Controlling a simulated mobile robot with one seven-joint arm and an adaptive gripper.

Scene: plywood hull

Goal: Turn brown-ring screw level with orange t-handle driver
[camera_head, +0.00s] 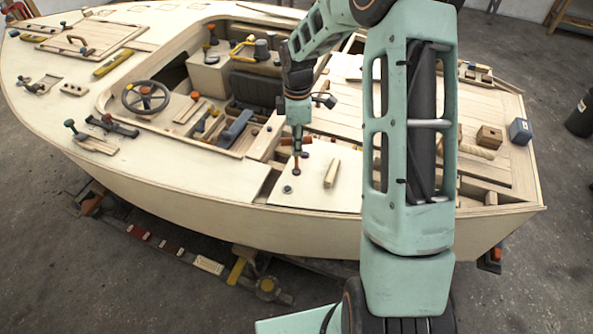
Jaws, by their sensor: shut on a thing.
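My gripper (297,137) points down over the light plywood panel (318,172) at the near right side of the hull. It is shut on the orange T-handle driver (304,141), whose crossbar shows on both sides of the fingers. The driver stands about upright. Its shaft runs down to a small brownish ring (296,171) on the panel, which looks like the brown-ring screw. The tip and screw head are too small to tell whether they are engaged or whether the screw is level. A dark round fitting (288,189) sits just nearer on the same panel.
A pale wooden block (332,173) lies right of the driver. My arm hides part of the deck to the right. A steering wheel (146,97) and loose tools lie to the left. A wooden block (488,137) and grey-blue box (520,131) stand at the right.

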